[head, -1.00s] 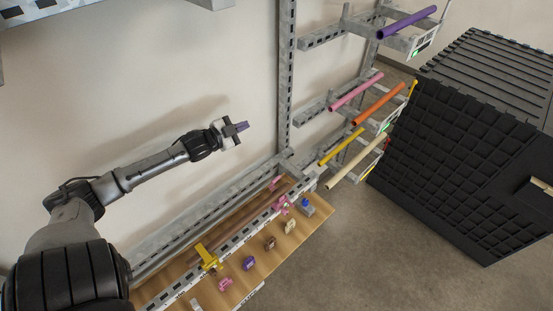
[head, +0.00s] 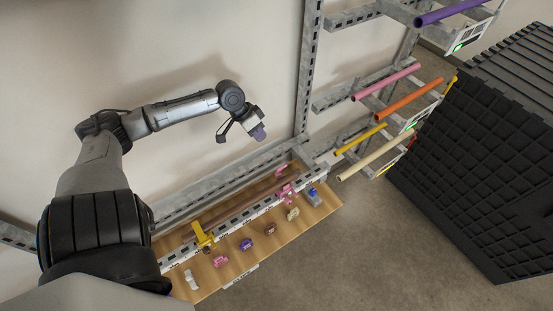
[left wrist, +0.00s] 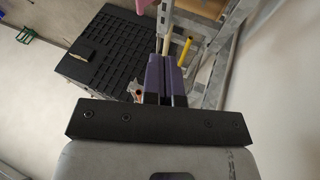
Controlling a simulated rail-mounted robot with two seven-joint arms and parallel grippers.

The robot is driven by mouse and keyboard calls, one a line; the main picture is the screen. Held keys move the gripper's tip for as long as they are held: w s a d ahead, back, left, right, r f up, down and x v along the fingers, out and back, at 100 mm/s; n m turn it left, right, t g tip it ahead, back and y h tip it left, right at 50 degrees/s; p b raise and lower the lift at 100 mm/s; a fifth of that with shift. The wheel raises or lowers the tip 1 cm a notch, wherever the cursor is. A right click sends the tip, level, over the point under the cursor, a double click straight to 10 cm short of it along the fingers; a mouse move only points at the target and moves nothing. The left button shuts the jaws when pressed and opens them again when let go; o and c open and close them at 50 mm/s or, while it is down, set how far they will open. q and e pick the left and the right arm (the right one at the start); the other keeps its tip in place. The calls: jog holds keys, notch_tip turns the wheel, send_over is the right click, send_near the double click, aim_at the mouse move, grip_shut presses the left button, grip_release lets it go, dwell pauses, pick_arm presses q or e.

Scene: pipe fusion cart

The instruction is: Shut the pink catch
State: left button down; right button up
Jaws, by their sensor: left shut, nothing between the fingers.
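A pink catch (head: 286,192) sits on the slotted metal rail near the right end of the wooden bench, with a pink bar (head: 281,170) just behind it. It is too small to tell whether it is open. My left gripper (head: 259,135), with purple fingers, is in the air above and behind the catch, apart from it, pointing down. In the left wrist view its fingers (left wrist: 166,78) are together with nothing between them. My right gripper is not in view.
A yellow clamp (head: 203,236) stands on the rail to the left. Several small coloured blocks, one pink (head: 220,261), line the front of the bench (head: 237,275). Coloured pipes (head: 410,97) stick out of a rack at right, beside a large black crate (head: 475,170).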

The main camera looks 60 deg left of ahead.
pick_arm(q)
send_near(282, 167)
notch_tip(282, 167, down, 4)
jog(key=w+a, duration=0.2)
jog(key=a, duration=0.1)
jog(key=shift+w+d+f+p, duration=0.15)
jog(key=shift+d+f, duration=0.25)
jog(key=shift+d, duration=0.25)
jog(key=shift+d+f+p, duration=0.2)
jog(key=shift+d+f, duration=0.2)
jog(key=shift+d, duration=0.25)
jog(key=shift+w+d+f+p, duration=0.1)
jog(key=shift+d+f+p, duration=0.05)
jog(key=shift+d+f, duration=0.4)
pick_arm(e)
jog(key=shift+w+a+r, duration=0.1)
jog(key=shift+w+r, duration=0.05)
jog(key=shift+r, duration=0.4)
pick_arm(q)
jog(key=shift+d+r, duration=0.1)
